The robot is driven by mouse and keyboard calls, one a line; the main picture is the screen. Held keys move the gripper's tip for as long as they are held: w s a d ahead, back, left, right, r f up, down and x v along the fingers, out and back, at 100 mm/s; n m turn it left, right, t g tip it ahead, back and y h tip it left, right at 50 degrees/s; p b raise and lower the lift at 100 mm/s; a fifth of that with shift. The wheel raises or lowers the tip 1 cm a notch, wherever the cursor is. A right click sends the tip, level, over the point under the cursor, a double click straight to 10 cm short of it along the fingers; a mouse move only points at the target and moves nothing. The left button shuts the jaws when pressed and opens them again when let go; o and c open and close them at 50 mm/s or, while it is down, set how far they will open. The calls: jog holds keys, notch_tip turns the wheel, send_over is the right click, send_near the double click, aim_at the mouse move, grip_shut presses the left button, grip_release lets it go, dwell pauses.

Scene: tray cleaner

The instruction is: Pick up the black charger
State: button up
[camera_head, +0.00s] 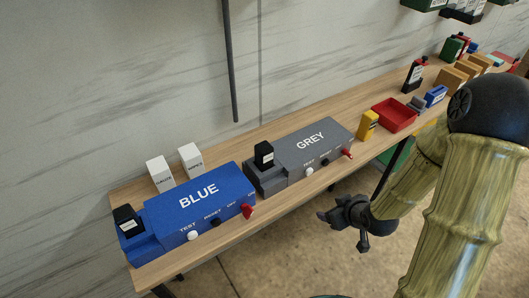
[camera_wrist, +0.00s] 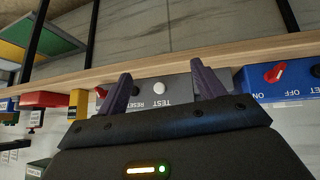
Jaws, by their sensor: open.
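Several black blocks could be the black charger, and I cannot tell which. One (camera_head: 264,154) stands upright in the grey GREY unit (camera_head: 318,138). Another (camera_head: 127,220) sits in the blue BLUE unit (camera_head: 190,205). A third black item (camera_head: 415,76) with a red part and a white label stands farther back on the shelf. My gripper (camera_head: 328,216) is open and empty in front of the shelf, below and apart from the GREY unit. In the wrist view my gripper (camera_wrist: 161,80) has its two fingers spread before the upside-down GREY unit front (camera_wrist: 170,97).
The wooden shelf (camera_head: 290,205) runs along the wall. Two white boxes (camera_head: 160,172) stand behind the BLUE unit. A yellow block (camera_head: 368,125), a red tray (camera_head: 395,114) and a blue box (camera_head: 436,96) stand to the right. Floor in front is clear.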

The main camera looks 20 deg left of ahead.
jog(key=s+a+r+t+y+p, duration=0.1)
jog(key=a+r+t+y+p, duration=0.3)
jog(key=a+r+y, duration=0.3)
jog(key=a+t+y, duration=0.1)
jog(key=a+y, duration=0.1)
jog(key=a, duration=0.1)
jog(key=shift+s+a+r+n, duration=0.15)
jog(key=shift+s+a+n, duration=0.2)
jog(key=shift+n, duration=0.05)
jog(key=b+x, duration=0.4)
jog(key=b, duration=0.3)
jog(key=shift+w, duration=0.25)
jog(key=shift+a+b, duration=0.3)
jog(key=shift+b, duration=0.9)
